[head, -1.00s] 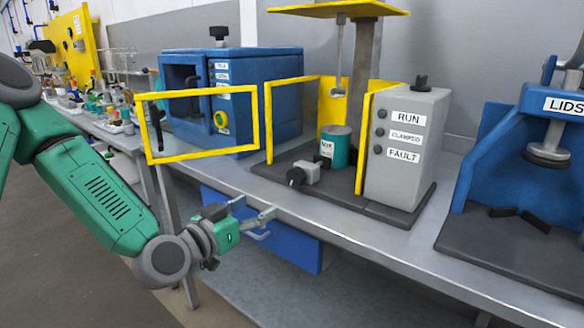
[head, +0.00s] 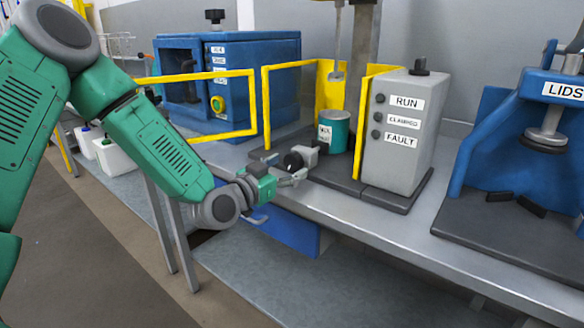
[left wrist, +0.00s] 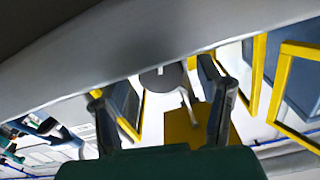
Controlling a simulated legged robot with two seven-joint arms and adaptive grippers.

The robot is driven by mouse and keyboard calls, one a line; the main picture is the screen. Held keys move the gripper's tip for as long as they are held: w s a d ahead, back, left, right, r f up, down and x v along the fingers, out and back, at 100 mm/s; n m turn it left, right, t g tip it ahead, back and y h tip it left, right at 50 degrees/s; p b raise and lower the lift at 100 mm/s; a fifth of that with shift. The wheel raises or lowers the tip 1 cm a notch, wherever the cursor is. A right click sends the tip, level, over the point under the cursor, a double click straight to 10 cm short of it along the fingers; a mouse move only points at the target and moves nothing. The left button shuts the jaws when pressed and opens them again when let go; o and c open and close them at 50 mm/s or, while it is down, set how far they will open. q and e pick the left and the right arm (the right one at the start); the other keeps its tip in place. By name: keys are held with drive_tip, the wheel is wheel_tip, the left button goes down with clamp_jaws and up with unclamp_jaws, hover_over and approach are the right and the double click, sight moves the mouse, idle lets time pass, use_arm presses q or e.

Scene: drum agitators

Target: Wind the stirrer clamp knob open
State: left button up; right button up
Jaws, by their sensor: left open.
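My left gripper (head: 298,178) is open, just in front of and slightly below the knob. In the left wrist view, a grey disc with a white mark, apparently the knob (left wrist: 164,78), shows beyond and between the spread fingers (left wrist: 165,112). I see no contact. My right gripper is not in view.
Yellow guard frames (head: 267,110) stand left of the station. A grey control box (head: 405,130) labelled RUN, CLAMPED and FAULT stands right. A blue machine (head: 260,85) is behind left, and a blue LIDS press (head: 500,150) far right. The bench front edge (head: 370,235) is clear.

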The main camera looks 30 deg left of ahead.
use_arm(q)
drive_tip(key=shift+w, duration=1)
drive_tip(key=c, duration=1.2)
drive_tip(key=shift+o, duration=0.2)
drive_tip(key=shift+d+n, duration=0.1)
drive_tip(key=shift+n, duration=2)
drive_tip(key=o, duration=1.2)
drive_tip(key=shift+c, duration=0.2)
drive_tip(key=shift+s, duration=0.1)
